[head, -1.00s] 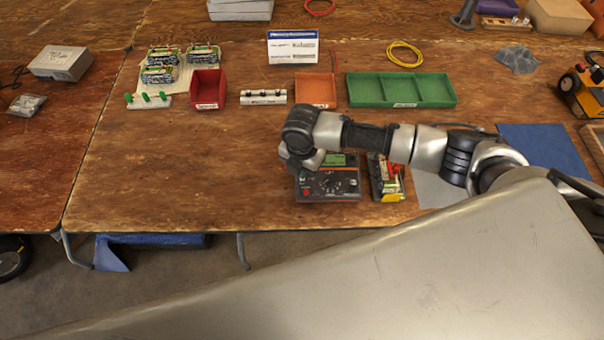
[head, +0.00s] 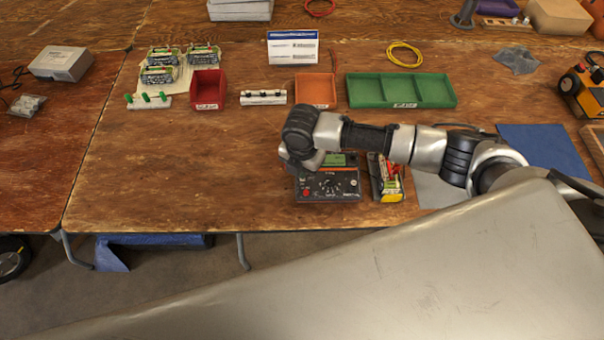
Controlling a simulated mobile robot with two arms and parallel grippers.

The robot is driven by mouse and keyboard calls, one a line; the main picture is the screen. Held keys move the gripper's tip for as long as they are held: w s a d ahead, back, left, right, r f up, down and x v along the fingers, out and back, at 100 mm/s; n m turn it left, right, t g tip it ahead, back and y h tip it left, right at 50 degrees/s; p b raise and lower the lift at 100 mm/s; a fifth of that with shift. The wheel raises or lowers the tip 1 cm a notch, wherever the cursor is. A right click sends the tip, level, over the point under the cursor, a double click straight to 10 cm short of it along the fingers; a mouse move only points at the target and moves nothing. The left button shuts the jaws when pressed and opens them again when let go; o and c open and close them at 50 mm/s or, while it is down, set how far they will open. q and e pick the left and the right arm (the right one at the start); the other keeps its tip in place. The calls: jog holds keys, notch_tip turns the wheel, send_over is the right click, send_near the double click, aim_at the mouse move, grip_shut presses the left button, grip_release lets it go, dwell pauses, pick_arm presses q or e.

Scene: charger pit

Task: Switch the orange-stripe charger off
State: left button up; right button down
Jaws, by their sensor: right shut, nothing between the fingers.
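The charger (head: 335,187) is a dark box with a green screen, a dial and a red button, near the table's front edge. Thin orange lines show along its edges. My right gripper (head: 304,172) points down over the charger's upper left part, and its wrist hides that corner. The fingers are shut and empty, but their tips barely show. I cannot tell whether they touch the charger. My left gripper is not in view.
A yellow and black battery pack (head: 387,184) with red leads stands just right of the charger. Behind are an orange tray (head: 316,88), a green divided tray (head: 437,90) and a red bin (head: 207,88). The wooden table (head: 180,180) is clear left of the charger.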

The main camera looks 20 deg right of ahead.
jog(key=shift+f+b, duration=0.8)
jog(key=shift+f, duration=0.65)
dwell(1.0)
jog(key=shift+s+r, duration=0.1)
notch_tip(320, 180, up, 7)
jog(key=p, duration=0.7)
jog(key=shift+p, duration=0.3)
